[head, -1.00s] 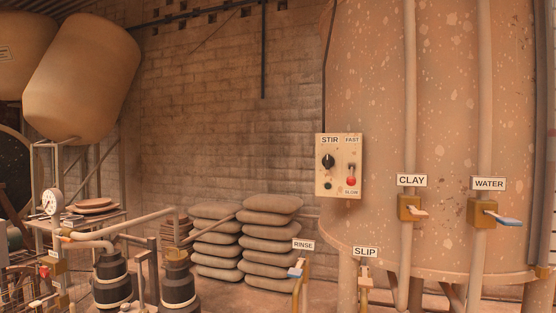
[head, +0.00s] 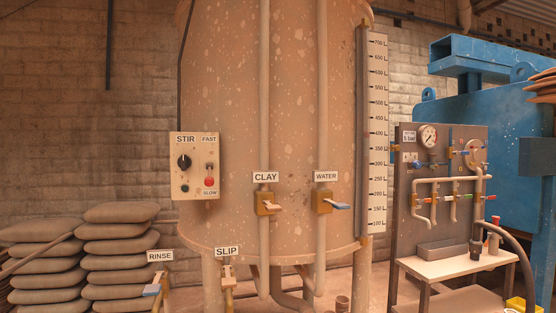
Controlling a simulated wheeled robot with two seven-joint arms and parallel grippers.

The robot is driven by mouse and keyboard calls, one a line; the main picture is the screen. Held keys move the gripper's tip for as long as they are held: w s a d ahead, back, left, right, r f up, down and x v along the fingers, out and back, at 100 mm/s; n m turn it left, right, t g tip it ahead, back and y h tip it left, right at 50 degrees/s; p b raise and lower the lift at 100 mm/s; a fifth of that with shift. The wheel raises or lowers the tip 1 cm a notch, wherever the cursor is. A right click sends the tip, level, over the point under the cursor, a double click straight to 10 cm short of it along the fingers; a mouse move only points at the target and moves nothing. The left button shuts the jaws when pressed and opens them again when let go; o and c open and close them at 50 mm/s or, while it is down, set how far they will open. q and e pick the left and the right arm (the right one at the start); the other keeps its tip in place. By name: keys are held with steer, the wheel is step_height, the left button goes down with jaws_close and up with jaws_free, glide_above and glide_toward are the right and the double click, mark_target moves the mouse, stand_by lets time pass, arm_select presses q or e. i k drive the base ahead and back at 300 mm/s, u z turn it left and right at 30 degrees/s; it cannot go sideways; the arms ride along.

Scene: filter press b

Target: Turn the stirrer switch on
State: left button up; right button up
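The stirrer control box (head: 195,182) is a cream panel on the left front of the large speckled tank. It is labelled STIR, FAST and SLOW. The black rotary stirrer switch (head: 184,162) sits under the STIR label, with a small dark green lamp or button (head: 185,188) below it. A small toggle (head: 209,167) stands under FAST, above a red button or knob (head: 209,182). The box is too small in view to tell the switch's exact setting. Neither of my grippers shows in the head view.
The tank (head: 225,80) carries a CLAY valve (head: 265,201) and a WATER valve (head: 325,203). RINSE (head: 153,289) and SLIP (head: 227,273) valves stand low in front. Stacked sacks (head: 115,231) lie left. A gauge panel (head: 440,225) and small bench (head: 470,264) stand right.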

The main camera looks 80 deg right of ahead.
mark_target(184, 162)
steer(key=z, duration=2.1)
